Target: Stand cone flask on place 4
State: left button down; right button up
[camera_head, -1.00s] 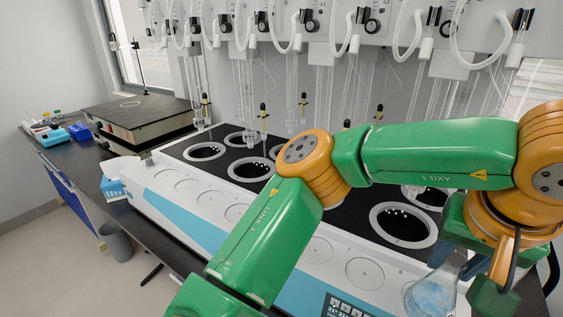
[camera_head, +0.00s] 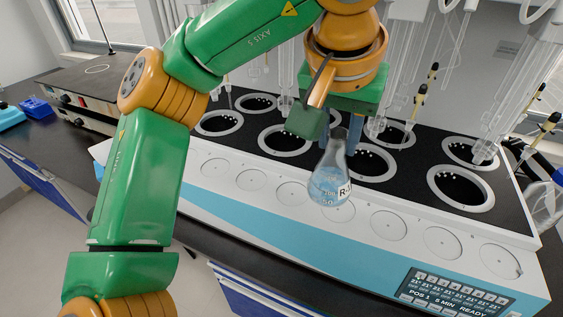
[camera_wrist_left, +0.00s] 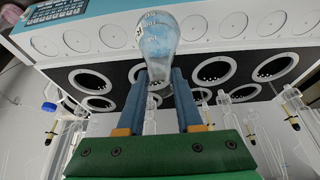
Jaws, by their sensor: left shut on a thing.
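The cone flask (camera_head: 330,183) is clear glass with blue liquid and a white label. It is upright in the head view, in front of and partly over the white front ledge of the distiller (camera_head: 225,212). My left gripper (camera_head: 337,130) is shut on its neck from above. In the left wrist view the flask (camera_wrist_left: 158,38) is between the two blue-grey fingers (camera_wrist_left: 158,80). The ledge has a row of round places, such as one (camera_head: 388,225) right of the flask and one (camera_head: 292,194) left of it. The flask hides part of the row. My right gripper is not in view.
Black-topped wells (camera_head: 461,188) line the distiller behind the ledge. Glass tubes (camera_head: 415,100) hang above them. A control display (camera_head: 455,292) is on the front right. A dark-topped box (camera_head: 100,85) stands at the back left.

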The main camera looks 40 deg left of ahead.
pick_arm(q)
jog(key=w+a+f+b, duration=0.1)
jog(key=w+a+f, duration=0.4)
jog(key=a+f, duration=0.5)
notch_tip(320, 180, down, 2)
jog(key=shift+a, duration=0.3)
jog(key=shift+f+b, duration=0.15)
jog(key=shift+b, duration=0.2)
jog(key=c, duration=0.6)
grip_release()
jog(key=shift+o, duration=0.2)
